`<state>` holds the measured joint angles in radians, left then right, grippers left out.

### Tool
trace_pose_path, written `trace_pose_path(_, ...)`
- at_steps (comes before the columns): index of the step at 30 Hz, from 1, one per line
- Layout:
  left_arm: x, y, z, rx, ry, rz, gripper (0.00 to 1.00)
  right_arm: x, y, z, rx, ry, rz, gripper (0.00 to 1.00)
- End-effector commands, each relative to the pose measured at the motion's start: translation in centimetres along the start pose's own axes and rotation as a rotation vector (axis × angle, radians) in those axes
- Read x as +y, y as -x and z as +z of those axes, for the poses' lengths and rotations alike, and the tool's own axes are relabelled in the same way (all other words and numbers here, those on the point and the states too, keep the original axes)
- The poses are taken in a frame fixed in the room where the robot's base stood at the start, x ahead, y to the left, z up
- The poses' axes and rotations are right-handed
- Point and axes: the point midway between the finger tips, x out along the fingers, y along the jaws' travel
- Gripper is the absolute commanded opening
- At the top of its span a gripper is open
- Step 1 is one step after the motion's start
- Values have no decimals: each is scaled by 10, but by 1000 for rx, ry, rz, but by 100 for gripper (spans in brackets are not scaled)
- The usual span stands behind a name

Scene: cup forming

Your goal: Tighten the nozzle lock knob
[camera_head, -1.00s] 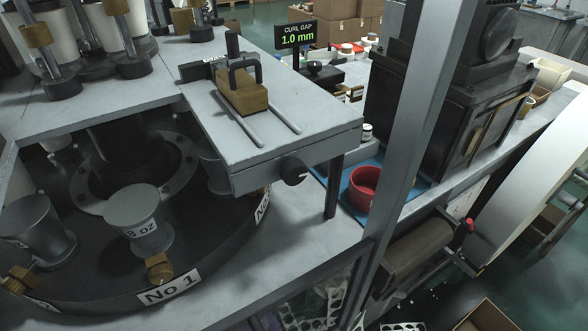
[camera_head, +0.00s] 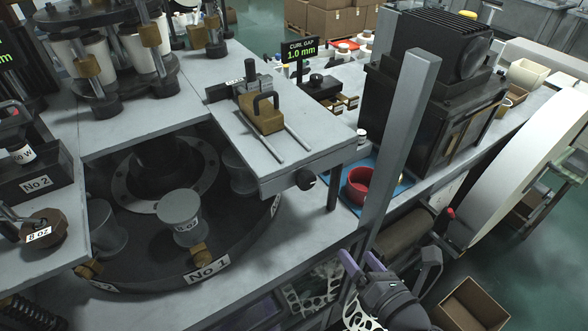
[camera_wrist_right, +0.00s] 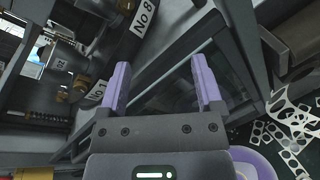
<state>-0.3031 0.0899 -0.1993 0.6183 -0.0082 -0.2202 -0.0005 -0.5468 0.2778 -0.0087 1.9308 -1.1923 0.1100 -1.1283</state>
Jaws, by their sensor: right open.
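I cannot tell which part is the nozzle lock knob. A round black knob (camera_head: 305,179) sits on the front end of the grey slide plate (camera_head: 270,140). Brass knobs (camera_head: 201,254) sit on the rim of the dark turret (camera_head: 150,270), by the "No 1" label. They also show small in the right wrist view (camera_wrist_right: 80,84). My right gripper (camera_head: 362,262), with purple fingers, is open and empty at the lower middle, in front of the table edge and apart from these knobs. In the right wrist view its fingers (camera_wrist_right: 160,70) are spread. My left gripper is out of view.
A grey upright post (camera_head: 405,150) stands right of the slide plate. A red bowl (camera_head: 362,187) lies on a blue mat behind it. A dark machine (camera_head: 430,110) stands at the right. A cardboard box (camera_head: 468,305) is low at the right. The display (camera_head: 300,52) reads 1.0 mm.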

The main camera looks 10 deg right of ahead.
Motion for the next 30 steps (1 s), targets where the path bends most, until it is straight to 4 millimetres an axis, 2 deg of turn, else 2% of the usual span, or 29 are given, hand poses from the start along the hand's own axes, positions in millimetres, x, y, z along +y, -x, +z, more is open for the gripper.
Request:
trace_pose_path(1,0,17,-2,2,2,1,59,35,7,38,-46,198,74,84)
trace_pose_path(3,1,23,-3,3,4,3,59,66,14,65,-103,437,144,84)
trace_pose_path(6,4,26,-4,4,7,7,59,86,19,82,-148,604,183,84)
trace_pose_path(8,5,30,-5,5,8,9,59,90,14,85,-156,631,187,84)
trace_pose_path(14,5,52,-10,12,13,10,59,102,-32,91,-158,626,187,84)
trace_pose_path(19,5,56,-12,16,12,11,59,106,-64,90,-155,623,186,84)
trace_pose_path(24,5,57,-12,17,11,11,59,108,-76,89,-153,624,187,84)
trace_pose_path(30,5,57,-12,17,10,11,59,108,-76,89,-152,623,186,84)
